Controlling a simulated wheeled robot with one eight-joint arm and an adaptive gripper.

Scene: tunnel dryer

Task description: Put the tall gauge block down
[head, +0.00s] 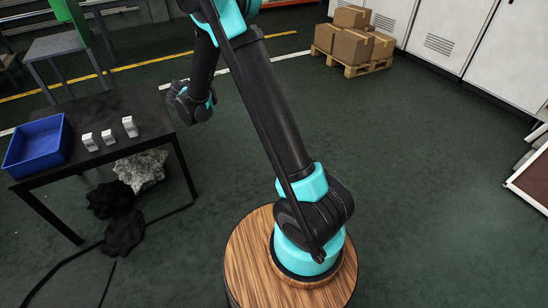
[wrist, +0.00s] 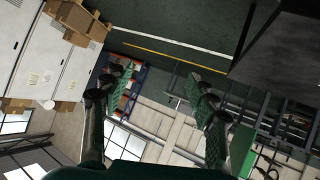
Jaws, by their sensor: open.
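Three small whitish blocks stand apart in a row on the dark table (head: 75,108) in the head view: the left one (head: 89,142), the middle one (head: 107,137) and the right one (head: 130,127). The right block looks slightly the tallest, but they are too small to be sure which is the tall gauge block. My gripper (head: 178,95) is in the air by the table's right edge, to the right of the blocks and apart from them. In the wrist view my gripper (wrist: 160,85) has its fingers spread with nothing between them. No block shows there.
A blue tray (head: 37,145) sits on the table's left end. Black lumps (head: 123,232) and a pale rock-like heap (head: 141,170) lie below the table. A pallet of cartons (head: 352,45) stands at the back.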

